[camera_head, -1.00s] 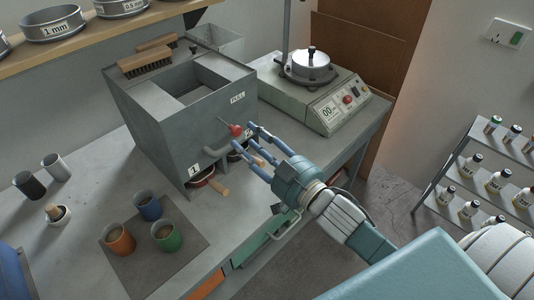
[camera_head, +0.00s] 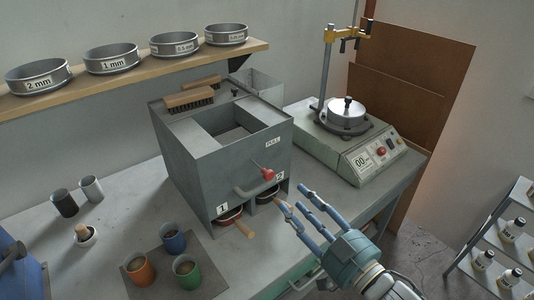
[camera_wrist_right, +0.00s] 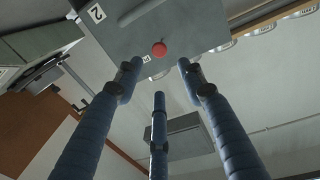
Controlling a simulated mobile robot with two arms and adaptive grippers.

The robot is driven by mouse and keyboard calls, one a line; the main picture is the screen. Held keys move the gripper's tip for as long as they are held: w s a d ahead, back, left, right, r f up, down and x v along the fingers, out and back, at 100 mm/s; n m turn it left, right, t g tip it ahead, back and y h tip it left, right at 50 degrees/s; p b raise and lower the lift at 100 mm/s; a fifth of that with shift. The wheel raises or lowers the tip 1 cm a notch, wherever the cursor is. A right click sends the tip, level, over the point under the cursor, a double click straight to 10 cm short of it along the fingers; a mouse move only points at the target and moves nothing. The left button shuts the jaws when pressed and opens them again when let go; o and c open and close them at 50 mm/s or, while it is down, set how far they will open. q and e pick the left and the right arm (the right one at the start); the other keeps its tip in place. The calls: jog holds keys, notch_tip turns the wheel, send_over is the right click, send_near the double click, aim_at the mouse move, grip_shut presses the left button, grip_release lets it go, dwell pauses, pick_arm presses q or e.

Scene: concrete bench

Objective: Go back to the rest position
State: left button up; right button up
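My right gripper (camera_head: 298,198) has its blue fingers spread, with nothing between them. It is in front of the grey splitter box (camera_head: 185,160), to the right of and below the red knob (camera_head: 268,174) on the box's lever, and apart from it. In the wrist view the fingers (camera_wrist_right: 158,80) are apart, and the red knob (camera_wrist_right: 159,49) shows beyond them. Two pans with wooden handles sit in the openings marked 1 (camera_head: 230,214) and 2 (camera_head: 265,193) under the box. My left gripper is not in view.
Orange (camera_head: 140,270), green (camera_head: 187,271) and blue (camera_head: 173,241) cups stand on a dark mat at the front left. Several sieves line the shelf (camera_head: 140,75). A bottle rack (camera_head: 490,240) is at the right.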

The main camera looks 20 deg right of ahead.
jog(key=s+d+f+m+g+h, duration=0.1)
jog(key=s+f+g+h, duration=0.15)
jog(key=f, duration=0.45)
jog(key=s+d+f+m+g+h, duration=0.15)
jog(key=f+g, duration=0.25)
jog(key=f, duration=0.4)
jog(key=s+a+f+n+g, duration=0.25)
jog(key=s+f+g, duration=0.5)
jog(key=s, duration=0.65)
jog(key=s+f+g, duration=0.1)
jog(key=s+f, duration=0.1)
jog(key=f, duration=1.3)
jog(key=s+f, duration=0.2)
jog(key=f, duration=1.2)
jog(key=s+d+f+g, duration=0.1)
jog(key=s+d+f, duration=0.1)
jog(key=s+f, duration=1.2)
jog(key=shift+s+d+f+m+h, duration=0.25)
jog(key=shift+s+d+m+h, duration=0.1)
jog(key=shift+s, duration=0.6)
